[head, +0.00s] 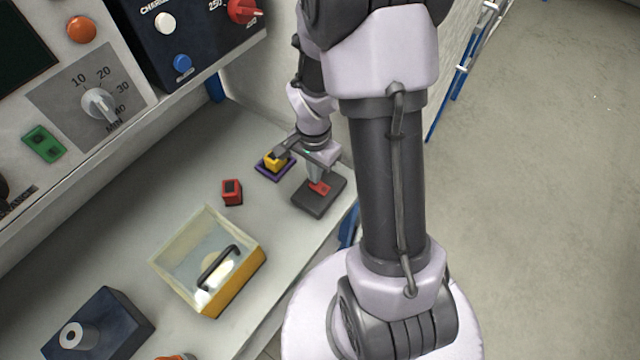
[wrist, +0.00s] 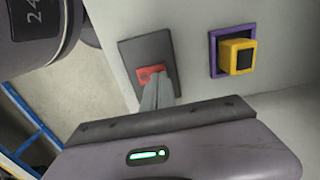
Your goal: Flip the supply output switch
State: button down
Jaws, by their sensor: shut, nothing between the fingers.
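A red switch (head: 321,188) sits on a dark grey plate (head: 313,205) near the right edge of the bench; no label on it is readable. In the wrist view the red switch (wrist: 146,73) and its dark plate (wrist: 137,50) lie just beyond my fingertips. My gripper (head: 315,180) points down over the switch, shut and empty. In the wrist view the closed fingers (wrist: 158,92) overlap the near edge of the red part. Whether they touch it or hover just above it I cannot tell.
A yellow block in a purple frame (wrist: 215,55) stands close beside the plate. A small red block (head: 232,192) and a clear-lidded box with yellow sides (head: 238,283) stand further left. The panel (head: 75,95) with knobs rises behind. Open floor (head: 560,200) lies right.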

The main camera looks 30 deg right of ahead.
jog(key=shift+f+b, duration=0.85)
jog(key=shift+f, duration=0.1)
dwell(0.6)
jog(key=shift+r, duration=0.15)
notch_tip(320, 180, up, 7)
jog(key=p, duration=0.5)
